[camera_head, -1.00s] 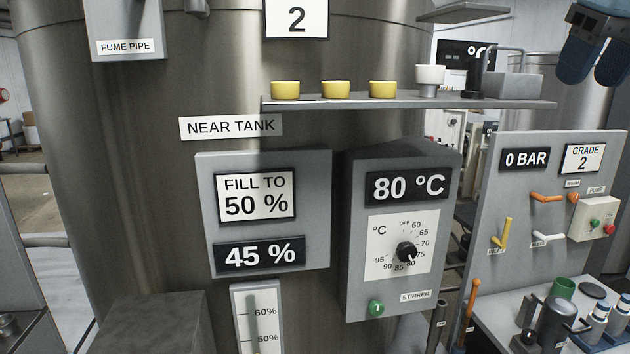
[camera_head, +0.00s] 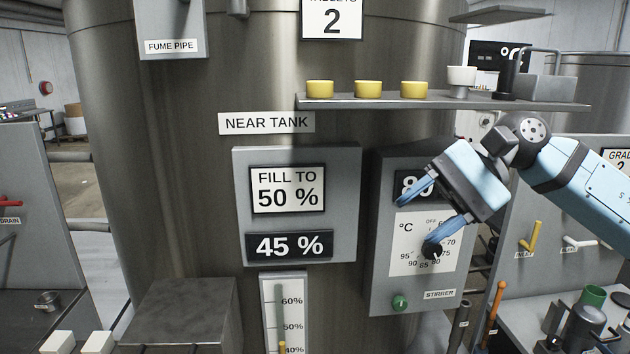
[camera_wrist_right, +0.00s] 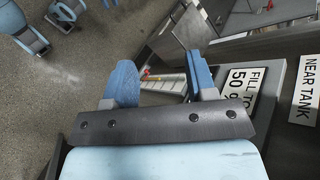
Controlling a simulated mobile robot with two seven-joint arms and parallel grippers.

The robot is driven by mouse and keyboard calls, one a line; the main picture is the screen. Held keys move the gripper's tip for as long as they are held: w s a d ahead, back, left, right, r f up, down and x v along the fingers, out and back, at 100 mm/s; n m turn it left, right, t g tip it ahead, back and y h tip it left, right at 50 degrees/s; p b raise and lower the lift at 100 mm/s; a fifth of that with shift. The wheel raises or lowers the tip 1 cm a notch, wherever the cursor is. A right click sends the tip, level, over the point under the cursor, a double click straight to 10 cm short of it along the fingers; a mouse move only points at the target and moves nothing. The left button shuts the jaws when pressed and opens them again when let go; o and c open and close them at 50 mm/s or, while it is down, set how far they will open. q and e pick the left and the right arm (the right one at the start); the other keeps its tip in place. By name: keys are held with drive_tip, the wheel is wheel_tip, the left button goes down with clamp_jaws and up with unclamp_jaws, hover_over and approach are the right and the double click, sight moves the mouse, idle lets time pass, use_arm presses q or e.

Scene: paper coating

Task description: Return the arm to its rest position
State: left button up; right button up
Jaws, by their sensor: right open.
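My right gripper (camera_head: 421,218) reaches in from the right in the head view, in front of the temperature control box (camera_head: 385,280). Its two blue fingers are apart and nothing shows between them. It hides part of the 80 °C display (camera_head: 402,187) and part of the dial plate (camera_head: 405,228). I cannot tell whether a finger touches the dial knob. The right wrist view also shows the open fingers (camera_wrist_right: 163,85), with the floor beyond them and the fill sign (camera_wrist_right: 243,85) to their right. My left gripper is not identifiable in the head view.
The near tank (camera_head: 130,180) stands behind. A fill panel (camera_head: 240,215) is left of the control box. A valve panel and bench with jugs lie right.

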drive_tip(key=a+f+m+y, duration=0.6)
drive_tip(key=f+m+y, duration=0.3)
drive_tip(key=m, duration=0.4)
drive_tip(key=d+f+n+t+h+p, duration=0.1)
drive_tip(key=d+f+n+t+h, duration=0.3)
drive_tip(key=f+n+t, duration=1)
drive_tip(key=d+f+n+t+h, duration=0.2)
drive_tip(key=f+n+t+h, duration=0.45)
drive_tip(key=n, duration=1.45)
drive_tip(key=s+d+f+m+g+h, duration=0.2)
drive_tip(key=s+f+m, duration=0.5)
drive_tip(key=f, duration=0.5)
drive_tip(key=s+d+f+m+g+h, duration=0.3)
drive_tip(key=s+f+m, duration=0.4)
drive_tip(key=s+f, duration=0.3)
wheel_tip(320, 180, down, 3)
drive_tip(key=shift+s+d+r+g+h+p, duration=0.15)
drive_tip(key=shift+s+g+h+p, duration=0.25)
drive_tip(key=shift+g+h, duration=0.3)
